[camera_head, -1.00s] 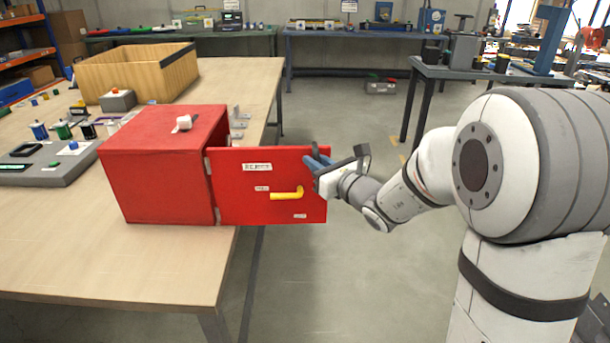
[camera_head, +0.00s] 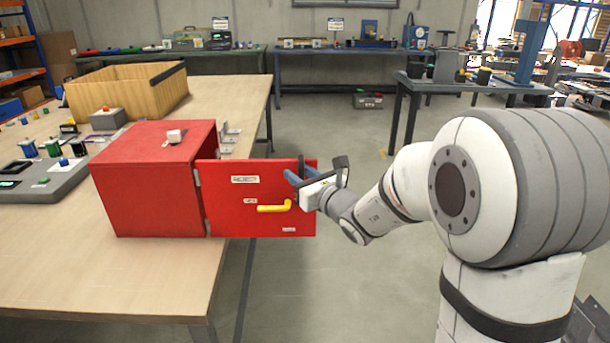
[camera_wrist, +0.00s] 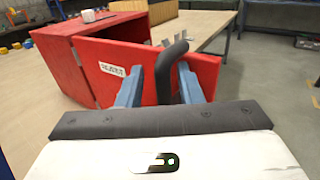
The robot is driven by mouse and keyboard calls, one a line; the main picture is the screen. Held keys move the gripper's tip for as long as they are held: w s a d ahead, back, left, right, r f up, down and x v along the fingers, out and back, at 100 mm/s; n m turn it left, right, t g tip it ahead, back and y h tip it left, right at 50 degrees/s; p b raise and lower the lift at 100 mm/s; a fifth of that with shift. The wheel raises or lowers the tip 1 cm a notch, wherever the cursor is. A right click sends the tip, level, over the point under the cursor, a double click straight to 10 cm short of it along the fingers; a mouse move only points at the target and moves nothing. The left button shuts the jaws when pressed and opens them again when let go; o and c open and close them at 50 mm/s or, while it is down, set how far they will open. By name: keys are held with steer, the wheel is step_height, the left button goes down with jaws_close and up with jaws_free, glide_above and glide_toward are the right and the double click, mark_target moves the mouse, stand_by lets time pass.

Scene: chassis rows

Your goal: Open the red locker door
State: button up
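The door carries a yellow handle (camera_head: 275,208) and small white labels. My gripper (camera_head: 296,178) is at the door's outer upper corner, right of the handle. In the wrist view the two blue fingers of my gripper (camera_wrist: 158,88) stand apart with the door (camera_wrist: 100,72) beyond them. I cannot tell whether a finger touches the door. The locker's inside is hidden.
A white block (camera_head: 175,136) lies on the locker. A wooden crate (camera_head: 125,95), a grey button box (camera_head: 107,119) and a control panel (camera_head: 45,180) are on the table (camera_head: 120,280). The floor (camera_head: 320,270) below the door is clear.

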steer(key=shift+s+d, duration=0.15)
steer(key=v, duration=0.7)
steer(key=shift+s, duration=0.2)
steer(key=shift+r, duration=0.1)
